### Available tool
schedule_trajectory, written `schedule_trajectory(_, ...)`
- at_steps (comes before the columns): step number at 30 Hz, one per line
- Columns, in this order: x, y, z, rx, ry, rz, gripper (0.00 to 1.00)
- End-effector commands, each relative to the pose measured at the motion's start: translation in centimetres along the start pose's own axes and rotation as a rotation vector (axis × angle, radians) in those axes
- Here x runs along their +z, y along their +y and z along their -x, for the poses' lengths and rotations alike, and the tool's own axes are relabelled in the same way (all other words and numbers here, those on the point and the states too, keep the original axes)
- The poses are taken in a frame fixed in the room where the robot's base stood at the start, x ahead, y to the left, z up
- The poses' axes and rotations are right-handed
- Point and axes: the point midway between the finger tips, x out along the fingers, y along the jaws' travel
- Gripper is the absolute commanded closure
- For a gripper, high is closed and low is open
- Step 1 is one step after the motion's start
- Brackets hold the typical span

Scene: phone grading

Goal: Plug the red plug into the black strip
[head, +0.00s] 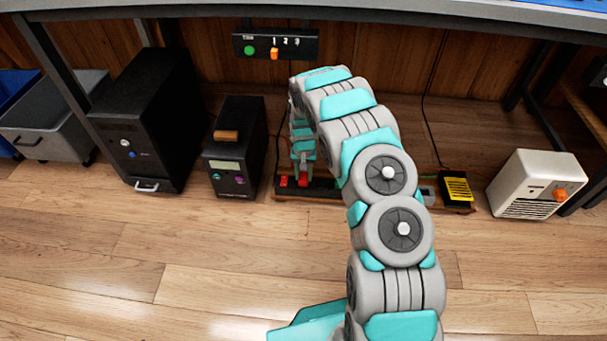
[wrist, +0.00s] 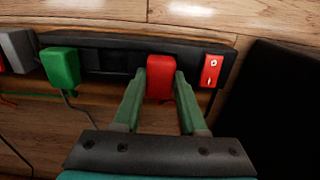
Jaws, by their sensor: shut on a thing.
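My gripper (wrist: 160,82) is shut on the red plug (wrist: 160,75), with one finger on each side of it. In the wrist view the plug is over the black strip (wrist: 120,42), between the green plug (wrist: 62,68) and the red rocker switch (wrist: 211,70). I cannot tell whether its prongs are inside a socket; its underside is hidden. In the head view my gripper (head: 303,176) points down at the left end of the strip, next to the red switch (head: 283,181). My arm hides the strip's middle.
A black box with a small display (head: 232,160) stands close left of the strip. A black tower (head: 150,120) is farther left. A yellow-and-black block (head: 456,188) and a white heater-like box (head: 535,185) are to the right. A panel (head: 276,43) hangs above. The front floor is clear.

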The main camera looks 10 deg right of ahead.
Motion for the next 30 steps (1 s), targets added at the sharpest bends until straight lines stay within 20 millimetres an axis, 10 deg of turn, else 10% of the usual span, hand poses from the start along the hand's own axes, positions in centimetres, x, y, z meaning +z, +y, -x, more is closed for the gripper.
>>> schedule_trajectory(6, 0.1, 0.0, -0.5, 0.001, -0.002, 0.000, 1.00)
schedule_trajectory(7, 0.1, 0.0, -0.4, 0.001, -0.002, 0.000, 0.55)
schedule_trajectory(15, 0.1, 0.0, -0.4, 0.000, -0.001, 0.000, 0.25)
schedule_trajectory(30, 0.0, -0.1, 2.1, -0.001, 0.002, 0.000, 0.24)
